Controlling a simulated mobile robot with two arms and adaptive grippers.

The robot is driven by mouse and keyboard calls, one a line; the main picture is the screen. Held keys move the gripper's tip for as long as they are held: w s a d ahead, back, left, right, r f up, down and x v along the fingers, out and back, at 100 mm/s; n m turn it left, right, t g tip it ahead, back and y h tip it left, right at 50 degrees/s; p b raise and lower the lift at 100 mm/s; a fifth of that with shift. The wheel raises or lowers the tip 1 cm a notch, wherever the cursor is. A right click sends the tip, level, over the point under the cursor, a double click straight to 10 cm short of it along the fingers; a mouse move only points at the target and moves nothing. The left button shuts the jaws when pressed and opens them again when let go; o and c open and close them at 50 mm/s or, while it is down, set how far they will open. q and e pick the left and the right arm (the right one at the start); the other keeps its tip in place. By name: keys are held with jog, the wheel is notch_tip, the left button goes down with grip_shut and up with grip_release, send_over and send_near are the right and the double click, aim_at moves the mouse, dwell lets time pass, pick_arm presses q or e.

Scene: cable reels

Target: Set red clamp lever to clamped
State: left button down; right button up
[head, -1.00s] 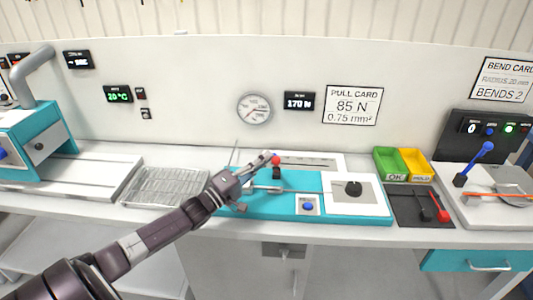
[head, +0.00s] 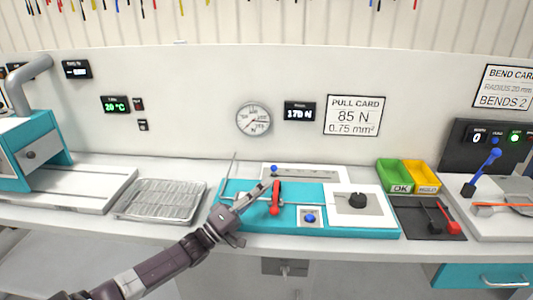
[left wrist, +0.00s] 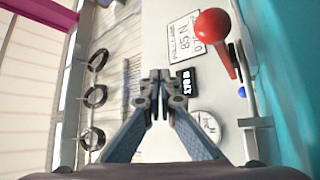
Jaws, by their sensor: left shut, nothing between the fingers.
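The red clamp lever (head: 276,197) is on the teal pull-test fixture (head: 330,219). Its arm now points toward the front edge, with the round knob at the near, lower end. In the left wrist view the red lever (left wrist: 213,30) shows at the upper right, knob nearest the camera. My left gripper (head: 264,187) is just left of the lever, its fingers shut and empty. Its shut fingertips also show in the left wrist view (left wrist: 160,76), apart from the lever there. I cannot tell in the head view whether they touch it. My right gripper is out of view.
The fixture also carries a blue button (head: 310,217) and a black knob (head: 357,200). A wire tray (head: 160,199) lies to the left. Green (head: 394,174) and yellow (head: 424,175) bins and a dark panel with a red-handled lever (head: 451,227) stand to the right.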

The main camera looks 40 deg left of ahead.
pick_arm(q)
jog(key=shift+s+a+f, duration=0.1)
jog(key=shift+s, duration=0.05)
jog(key=v, duration=1.1)
jog(key=shift+s+a, duration=0.15)
jog(key=shift+s, duration=0.15)
jog(key=shift+f, duration=0.1)
